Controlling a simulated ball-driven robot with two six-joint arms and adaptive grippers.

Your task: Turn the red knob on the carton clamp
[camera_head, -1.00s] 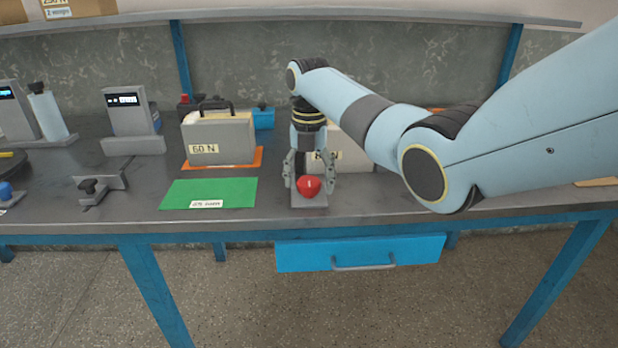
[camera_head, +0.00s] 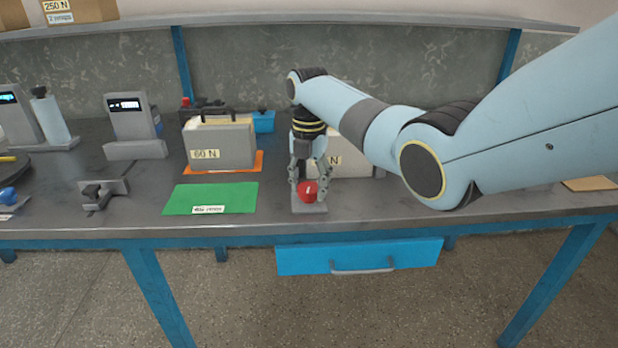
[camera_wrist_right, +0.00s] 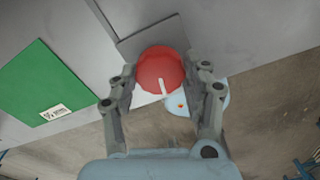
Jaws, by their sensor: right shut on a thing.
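The red knob (camera_head: 307,191) sits on a small grey base (camera_head: 310,208) near the front edge of the bench, with a white mark on its face. My right gripper (camera_head: 309,185) comes down from above with one finger on each side of the knob and is shut on it. In the right wrist view the red knob (camera_wrist_right: 161,72) lies between the two fingers of my right gripper (camera_wrist_right: 160,85), and its white line points toward the bottom of the picture. My left gripper is not in view.
A green mat (camera_head: 240,192) lies left of the knob. A grey box marked 60 N (camera_head: 226,146) stands on an orange mat behind it. Another grey box (camera_head: 350,162) is partly hidden by my right arm. A blue drawer (camera_head: 300,260) hangs below the bench edge.

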